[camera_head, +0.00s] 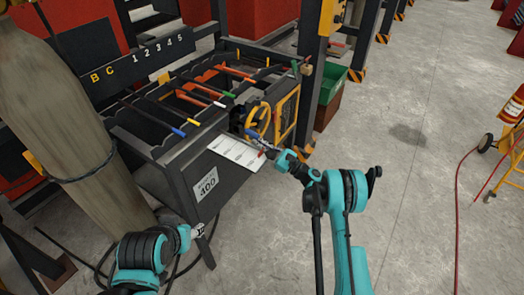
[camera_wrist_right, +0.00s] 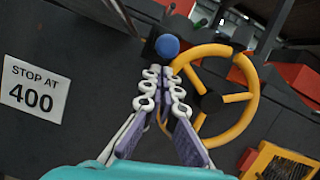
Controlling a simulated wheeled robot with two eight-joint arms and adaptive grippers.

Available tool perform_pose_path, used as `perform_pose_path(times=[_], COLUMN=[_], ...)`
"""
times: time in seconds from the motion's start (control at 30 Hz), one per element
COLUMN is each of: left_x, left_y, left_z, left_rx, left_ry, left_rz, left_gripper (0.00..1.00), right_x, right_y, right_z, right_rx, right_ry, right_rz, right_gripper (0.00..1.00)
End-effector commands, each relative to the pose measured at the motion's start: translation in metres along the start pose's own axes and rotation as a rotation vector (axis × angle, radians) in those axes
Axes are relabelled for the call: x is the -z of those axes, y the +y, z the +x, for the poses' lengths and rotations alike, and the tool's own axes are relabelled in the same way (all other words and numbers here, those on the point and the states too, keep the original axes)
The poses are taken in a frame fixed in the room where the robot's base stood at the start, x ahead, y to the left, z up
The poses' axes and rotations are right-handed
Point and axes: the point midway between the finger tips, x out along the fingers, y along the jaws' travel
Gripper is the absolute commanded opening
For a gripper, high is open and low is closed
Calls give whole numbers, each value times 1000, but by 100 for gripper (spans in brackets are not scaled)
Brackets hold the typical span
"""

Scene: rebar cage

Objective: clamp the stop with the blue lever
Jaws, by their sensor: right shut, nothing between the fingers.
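The blue lever's round knob (camera_wrist_right: 167,46) shows in the right wrist view, just beyond my right fingertips. It sits on a dark mount against the dark machine front. My right gripper (camera_wrist_right: 163,78) is shut and empty, with its tips just short of the knob; I cannot tell whether they touch it. In the head view my right gripper (camera_head: 268,149) is at the machine's front corner, below the yellow handwheel (camera_head: 258,121), and hides most of the lever there. The stop itself cannot be made out. My left gripper (camera_head: 198,230) is low by the bench leg; its jaws are too small to read.
The handwheel (camera_wrist_right: 246,96) stands close to the right of my right fingers. A "STOP AT 400" sign (camera_wrist_right: 33,88) is on the panel. Bars with coloured ends lie in the rack (camera_head: 150,140). The floor (camera_head: 420,110) at right is mostly clear.

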Motion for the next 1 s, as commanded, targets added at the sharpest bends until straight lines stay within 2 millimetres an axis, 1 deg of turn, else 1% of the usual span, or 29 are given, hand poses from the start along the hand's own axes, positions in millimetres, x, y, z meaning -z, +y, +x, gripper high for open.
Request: perform_pose_path(times=[0.13,0.53,0.7,1.0], left_x=[-1,0,6,11], left_y=[0,0,0,0], left_z=[2,0,-8,-15], left_rx=[0,0,0,0], left_ry=[0,0,0,0], left_rz=[0,0,0,0], left_gripper=[49,49,49,49], right_x=[-6,-8,-15,-17], right_y=[0,0,-1,-2], right_z=[2,2,2,2], right_rx=[0,-2,-15,-33], right_ry=[0,8,77,167], right_rz=[0,0,3,8], right_gripper=[0,0,0,0])
